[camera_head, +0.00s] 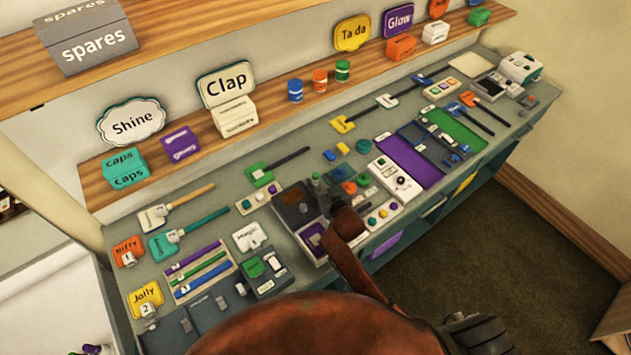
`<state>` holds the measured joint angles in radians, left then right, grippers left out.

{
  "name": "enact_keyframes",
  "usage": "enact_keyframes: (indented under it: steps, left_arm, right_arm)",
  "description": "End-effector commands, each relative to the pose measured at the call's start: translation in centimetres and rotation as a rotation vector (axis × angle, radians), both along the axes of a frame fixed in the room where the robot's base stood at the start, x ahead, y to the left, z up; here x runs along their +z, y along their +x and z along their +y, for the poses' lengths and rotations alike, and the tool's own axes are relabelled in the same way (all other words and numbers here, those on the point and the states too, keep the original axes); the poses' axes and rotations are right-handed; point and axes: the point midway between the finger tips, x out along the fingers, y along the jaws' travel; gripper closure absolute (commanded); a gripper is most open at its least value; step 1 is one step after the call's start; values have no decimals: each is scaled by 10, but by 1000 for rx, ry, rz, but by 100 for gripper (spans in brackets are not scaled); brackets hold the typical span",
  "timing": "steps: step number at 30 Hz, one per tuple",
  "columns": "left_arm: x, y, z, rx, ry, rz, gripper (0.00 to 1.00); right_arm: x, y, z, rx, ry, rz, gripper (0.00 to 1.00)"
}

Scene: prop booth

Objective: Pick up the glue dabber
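My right gripper (326,192) is a small dark shape at the end of my rust-coloured arm, over the middle of the workbench. It is by a dark grey tray-like box (288,212). Its fingers blend with the dark things around them, so I cannot tell whether it is open or shut, or holds anything. I cannot pick out the glue dabber with certainty; it may be among the small things near the gripper or hidden by my arm. My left gripper is not in view.
The grey workbench (222,228) is crowded with tools. A control box (396,180) and a button panel (378,217) lie right of the gripper. Brushes (190,233) lie to the left. Shelves with a spares box (88,38) and Clap sign (226,84) stand behind.

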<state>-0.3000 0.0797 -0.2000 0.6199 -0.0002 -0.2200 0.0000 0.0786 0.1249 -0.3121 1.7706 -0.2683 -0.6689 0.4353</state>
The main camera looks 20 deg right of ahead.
Motion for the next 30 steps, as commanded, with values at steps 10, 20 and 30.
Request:
enact_keyframes:
  steps: [10, 20, 30]
  left_arm:
    - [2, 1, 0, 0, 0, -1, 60]
    - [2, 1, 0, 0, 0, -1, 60]
    - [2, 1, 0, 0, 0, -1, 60]
  right_arm:
    - [-14, 41, 3, -3, 0, 1, 61]
    - [-15, 43, 3, -4, 1, 0, 64]
    - [-15, 43, 3, -4, 1, 0, 88]
